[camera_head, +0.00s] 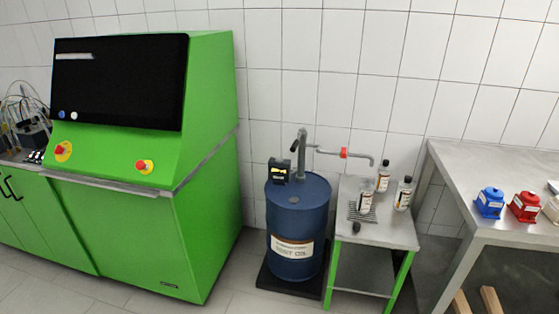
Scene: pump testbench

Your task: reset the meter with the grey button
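A grey pump pipe (301,155) rises from the drum beside the meter. Neither of my grippers is in view.
A green test bench (140,240) with a dark screen (120,80) stands left of the drum. A small table (385,230) with several bottles stands close on its right. A steel table (480,160) holds blue (489,203) and red (524,206) units.

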